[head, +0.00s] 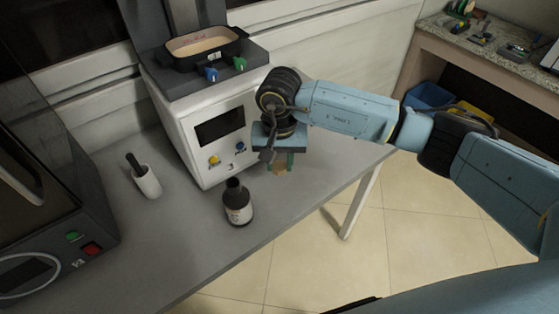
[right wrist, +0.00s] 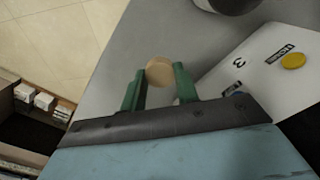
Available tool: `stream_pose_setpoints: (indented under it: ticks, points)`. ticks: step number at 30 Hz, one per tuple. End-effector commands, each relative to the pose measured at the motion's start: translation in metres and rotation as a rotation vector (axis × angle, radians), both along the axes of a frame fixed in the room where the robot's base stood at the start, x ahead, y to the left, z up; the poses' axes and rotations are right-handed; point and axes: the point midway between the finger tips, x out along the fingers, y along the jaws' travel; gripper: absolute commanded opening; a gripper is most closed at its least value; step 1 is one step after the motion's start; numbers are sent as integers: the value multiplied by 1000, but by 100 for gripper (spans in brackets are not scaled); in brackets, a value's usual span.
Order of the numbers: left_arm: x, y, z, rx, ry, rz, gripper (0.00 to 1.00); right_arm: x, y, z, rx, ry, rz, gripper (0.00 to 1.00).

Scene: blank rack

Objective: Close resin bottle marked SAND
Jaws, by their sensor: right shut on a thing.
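A dark bottle (head: 238,204) with a pale label stands upright on the grey table, in front of the white machine; the label's print is too small to read. Part of a dark round object, likely this bottle, shows at the top edge of the right wrist view (right wrist: 228,4). My right gripper (head: 279,166) is above the table, to the right of and behind the bottle. Its green fingers are shut on a round tan cap (right wrist: 159,70), apart from the bottle. The cap shows small below the fingers in the head view (head: 279,169). My left gripper is out of view.
The white machine (head: 209,139) with knobs and a tray on top (head: 203,50) stands close behind the gripper. A white cup with a dark stick (head: 147,181) is left of the bottle. A dark machine (head: 60,215) fills the left. The table front is clear.

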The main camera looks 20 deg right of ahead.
Motion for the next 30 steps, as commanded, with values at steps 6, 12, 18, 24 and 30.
stream_pose_setpoints:
  ticks: [6,12,18,24,30]
  points:
    - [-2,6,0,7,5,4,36,-2,-14,18,1,-7,47,10]
    - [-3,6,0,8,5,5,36,-22,-52,70,1,-10,221,10]
    - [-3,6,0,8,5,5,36,-39,-70,95,-1,-1,322,10]
    - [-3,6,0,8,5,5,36,-41,-70,96,0,1,328,10]
    - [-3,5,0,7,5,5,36,-40,-70,96,0,1,327,10]
